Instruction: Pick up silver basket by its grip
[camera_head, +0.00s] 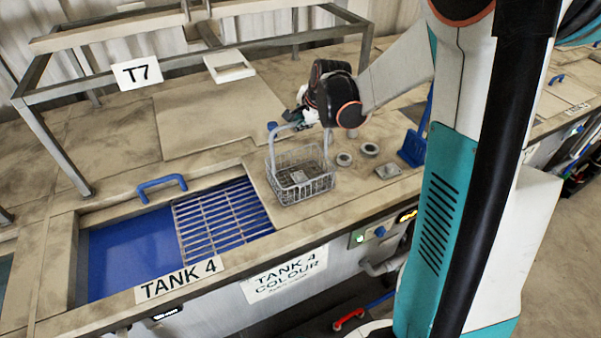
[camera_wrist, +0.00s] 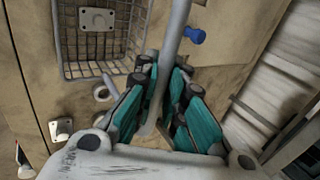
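The silver basket (camera_head: 300,176) is a wire mesh basket standing upright on the worktop, just right of the tank 4 opening. Its tall looped grip (camera_head: 287,128) rises above it, with a blue knob (camera_head: 272,126) at the upper left corner. In the wrist view, the basket mesh (camera_wrist: 75,68) is at upper left and the grey grip bar (camera_wrist: 172,45) runs down between the teal fingers of my gripper (camera_wrist: 164,72). My gripper is also at the grip in the head view (camera_head: 304,117), mostly hidden by the wrist. Whether the fingers press on the bar is unclear.
Tank 4 (camera_head: 120,250) has blue contents, a slatted grating (camera_head: 222,218) and a blue handle (camera_head: 162,184). A metal frame with a T7 sign (camera_head: 137,73) stands behind. Small round fittings (camera_head: 370,149) and a blue piece (camera_head: 412,148) lie right of the basket.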

